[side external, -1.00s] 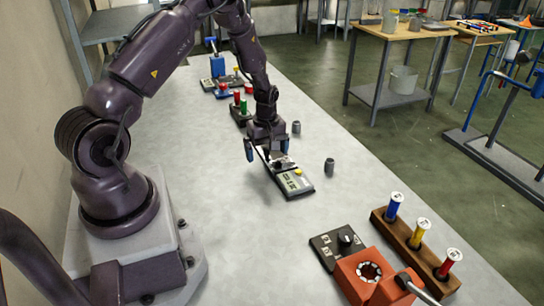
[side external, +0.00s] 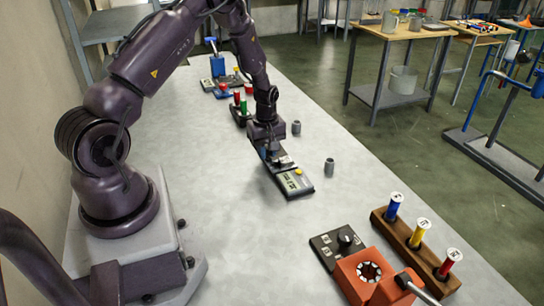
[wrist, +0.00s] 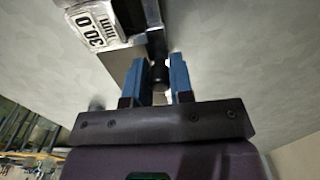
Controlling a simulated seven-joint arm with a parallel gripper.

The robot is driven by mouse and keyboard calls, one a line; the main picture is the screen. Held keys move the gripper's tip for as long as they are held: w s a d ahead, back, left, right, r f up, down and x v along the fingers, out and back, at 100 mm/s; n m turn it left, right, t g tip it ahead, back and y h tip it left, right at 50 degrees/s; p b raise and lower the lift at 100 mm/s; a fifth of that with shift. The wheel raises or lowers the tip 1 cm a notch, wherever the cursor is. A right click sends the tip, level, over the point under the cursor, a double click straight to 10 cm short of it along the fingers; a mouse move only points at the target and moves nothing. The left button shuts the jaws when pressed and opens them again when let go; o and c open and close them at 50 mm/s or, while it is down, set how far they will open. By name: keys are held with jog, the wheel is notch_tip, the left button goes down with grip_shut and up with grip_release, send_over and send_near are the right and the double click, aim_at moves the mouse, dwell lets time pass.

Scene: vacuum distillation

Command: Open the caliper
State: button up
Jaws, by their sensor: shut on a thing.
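The caliper (side external: 295,183) lies on the pale bench below my gripper. It has a dark body, a digital display and a yellow button. In the wrist view its display (wrist: 93,26) is upside down and appears to read 30.0 mm. My gripper (wrist: 163,76) has its blue fingers closed on a small dark rounded knob (wrist: 159,74) of the caliper. In the side view my gripper (side external: 272,156) is low over the caliper's far end and hides part of it; its fingertips are hard to see there.
Two small grey cylinders (side external: 329,167) (side external: 296,127) stand right of the caliper. Coloured items (side external: 240,98) stand behind my gripper. An orange device (side external: 370,276) and a wooden rack (side external: 415,238) with coloured spools are at the front right. The bench between is clear.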

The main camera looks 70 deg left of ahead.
jog(key=shift+a, duration=1.35)
jog(key=shift+d, duration=0.1)
dwell(0.6)
jog(key=o, duration=0.8)
notch_tip(320, 180, up, 7)
dwell(0.7)
